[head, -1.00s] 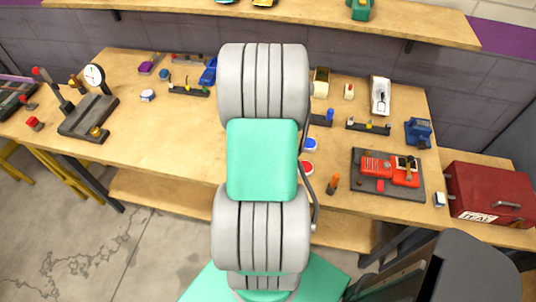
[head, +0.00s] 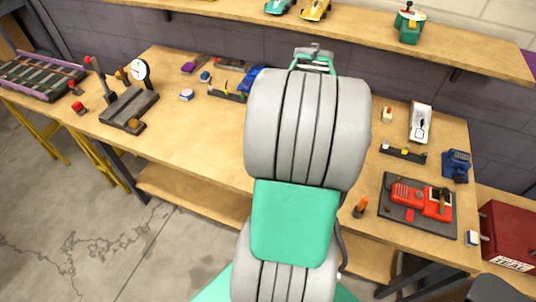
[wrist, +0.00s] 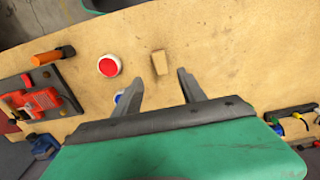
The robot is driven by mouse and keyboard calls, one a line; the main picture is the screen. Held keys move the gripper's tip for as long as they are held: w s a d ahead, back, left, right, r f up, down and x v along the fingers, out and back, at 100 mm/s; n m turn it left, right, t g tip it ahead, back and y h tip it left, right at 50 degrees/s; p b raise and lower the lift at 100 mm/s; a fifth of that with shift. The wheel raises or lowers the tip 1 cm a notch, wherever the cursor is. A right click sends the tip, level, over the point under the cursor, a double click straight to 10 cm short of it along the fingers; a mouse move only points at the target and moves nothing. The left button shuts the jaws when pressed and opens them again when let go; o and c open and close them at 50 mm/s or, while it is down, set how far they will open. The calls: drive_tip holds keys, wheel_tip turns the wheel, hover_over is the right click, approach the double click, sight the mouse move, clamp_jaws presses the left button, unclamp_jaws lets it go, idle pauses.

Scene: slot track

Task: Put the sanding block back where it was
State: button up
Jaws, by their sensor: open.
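A small tan block (wrist: 160,62), which looks like the sanding block, rests on the wooden workbench (wrist: 220,50) in the wrist view. My gripper (wrist: 160,78) is open and empty, its two grey fingers spread. The block shows just past the fingertips, roughly midway between them, and is not gripped. I cannot tell how high the fingers are above it. Dark smudges mark the bench near the block. In the head view my own arm hides the block and the fingertips.
A red button-like disc (wrist: 109,66) lies left of the block, with a blue one (wrist: 119,97) partly behind the left finger. The bench's left middle (head: 200,140) is clear.

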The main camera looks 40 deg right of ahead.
drive_tip(key=w+a+r+n+t, duration=0.1)
drive_tip(key=w+a+r+n, duration=0.15)
drive_tip(key=a, duration=0.35)
drive_tip(key=w+a+r+n, duration=0.1)
drive_tip(key=w+a+n, duration=0.15)
drive_tip(key=a, duration=0.35)
drive_tip(key=w+a+r+n+t, duration=0.1)
drive_tip(key=w+a+r+n, duration=0.1)
drive_tip(key=w+a, duration=0.3)
drive_tip(key=s+a+n+t, duration=0.1)
drive_tip(key=a+n, duration=0.2)
drive_tip(key=a, duration=0.4)
drive_tip(key=s+a+r+n, duration=0.1)
drive_tip(key=a+n, duration=0.2)
drive_tip(key=a, duration=0.4)
drive_tip(key=shift+s+a+r+t, duration=0.3)
drive_tip(key=shift+s+t, duration=0.1)
drive_tip(key=shift+d, duration=0.1)
